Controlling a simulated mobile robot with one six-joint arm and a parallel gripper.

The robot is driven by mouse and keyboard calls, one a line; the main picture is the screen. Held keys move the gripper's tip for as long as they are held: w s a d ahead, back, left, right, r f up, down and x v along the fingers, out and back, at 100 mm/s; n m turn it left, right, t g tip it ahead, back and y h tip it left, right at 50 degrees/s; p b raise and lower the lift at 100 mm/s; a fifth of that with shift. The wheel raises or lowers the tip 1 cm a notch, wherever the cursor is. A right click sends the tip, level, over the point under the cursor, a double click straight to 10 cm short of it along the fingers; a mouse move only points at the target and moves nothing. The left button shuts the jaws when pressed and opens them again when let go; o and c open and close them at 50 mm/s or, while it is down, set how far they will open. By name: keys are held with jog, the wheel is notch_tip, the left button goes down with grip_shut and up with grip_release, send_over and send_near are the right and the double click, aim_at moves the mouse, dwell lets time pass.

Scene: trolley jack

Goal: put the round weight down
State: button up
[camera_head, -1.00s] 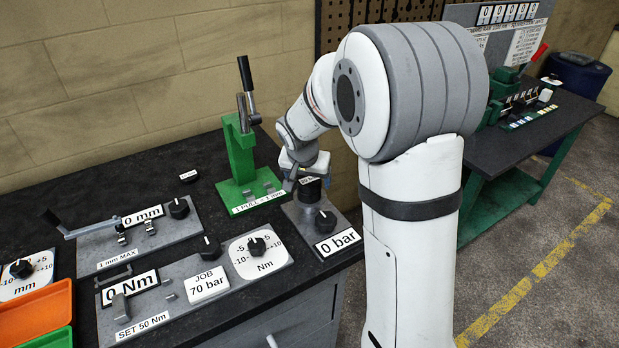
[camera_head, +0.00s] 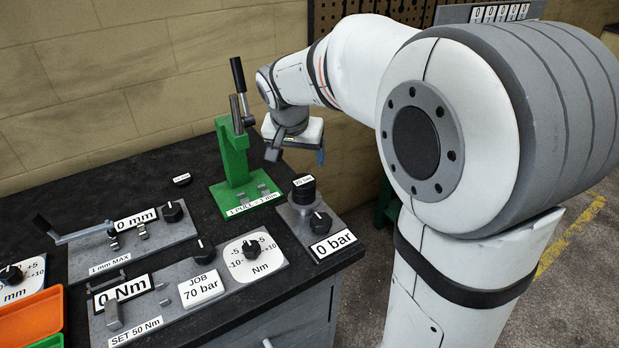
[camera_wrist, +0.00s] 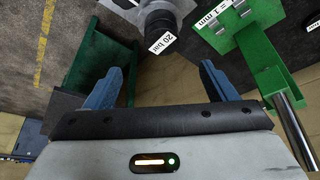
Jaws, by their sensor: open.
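The round weight, a black cylinder (camera_head: 303,193) with a white label on it, stands upright on a round grey seat of the 0 bar unit (camera_head: 325,222). In the wrist view the round weight (camera_wrist: 158,17) shows at the top, its label reading 20 bar. My gripper (camera_head: 298,153) is above the weight and apart from it. In the wrist view my gripper (camera_wrist: 160,84) has its two blue fingers spread, with nothing between them.
A green press (camera_head: 234,160) with an upright lever stands just left of the weight. A small labelled black disc (camera_head: 182,180) lies on the dark bench (camera_head: 150,176). Control panels with knobs fill the front, and an orange tray (camera_head: 30,312) is at left.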

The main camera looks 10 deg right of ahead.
jog(key=s+d+f+n+y, duration=0.1)
jog(key=s+f+n, duration=0.1)
jog(key=s, duration=0.9)
jog(key=s+d+f+n+g+y, duration=0.1)
jog(key=s+f+n, duration=0.1)
jog(key=s, duration=1)
jog(key=shift+s+d+n, duration=0.2)
jog(key=shift+d+n, duration=0.1)
jog(key=shift+n, duration=0.3)
jog(key=shift+c, duration=0.2)
